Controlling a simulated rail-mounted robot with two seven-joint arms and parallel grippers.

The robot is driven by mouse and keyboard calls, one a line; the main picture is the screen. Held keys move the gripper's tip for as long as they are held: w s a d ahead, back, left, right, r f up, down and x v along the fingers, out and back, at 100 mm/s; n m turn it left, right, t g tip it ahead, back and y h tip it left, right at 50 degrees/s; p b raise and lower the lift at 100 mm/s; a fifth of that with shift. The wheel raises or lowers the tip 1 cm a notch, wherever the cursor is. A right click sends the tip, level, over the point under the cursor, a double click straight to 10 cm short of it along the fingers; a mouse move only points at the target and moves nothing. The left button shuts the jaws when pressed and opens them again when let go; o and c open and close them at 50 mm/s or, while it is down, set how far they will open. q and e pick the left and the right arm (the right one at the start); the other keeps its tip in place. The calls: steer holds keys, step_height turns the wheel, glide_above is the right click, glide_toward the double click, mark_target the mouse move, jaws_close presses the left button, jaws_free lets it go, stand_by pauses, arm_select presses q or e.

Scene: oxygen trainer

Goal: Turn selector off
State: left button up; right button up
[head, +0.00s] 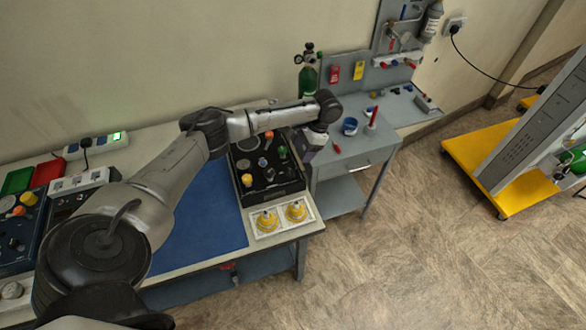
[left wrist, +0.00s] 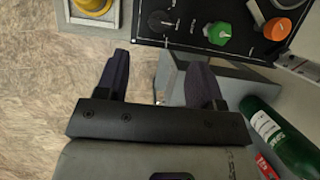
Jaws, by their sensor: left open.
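A black panel (head: 285,189) with several knobs stands at the right end of the bench in the head view. A round black knob with pale markings around it (left wrist: 160,22) shows at the panel's near edge in the left wrist view. A green knob (left wrist: 220,33) and an orange knob (left wrist: 278,28) sit to its right. I cannot tell for certain which one is the selector. My left gripper (head: 308,152) is beside the panel's right edge. In the left wrist view its fingers (left wrist: 157,80) are apart and empty, below the black knob in the picture. My right gripper is out of view.
Two yellow fittings on a white plate (head: 267,231) stand in front of the panel. A blue mat (head: 207,215) lies left of it.

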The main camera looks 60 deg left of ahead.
mark_target(294, 172)
arm_select(q)
steer(key=x, duration=0.8)
steer(key=shift+f, duration=0.1)
steer(key=shift+s+a+f, duration=0.1)
steer(key=shift+s+f, duration=0.1)
steer(key=shift+f, duration=0.35)
steer(key=shift+c, duration=0.3)
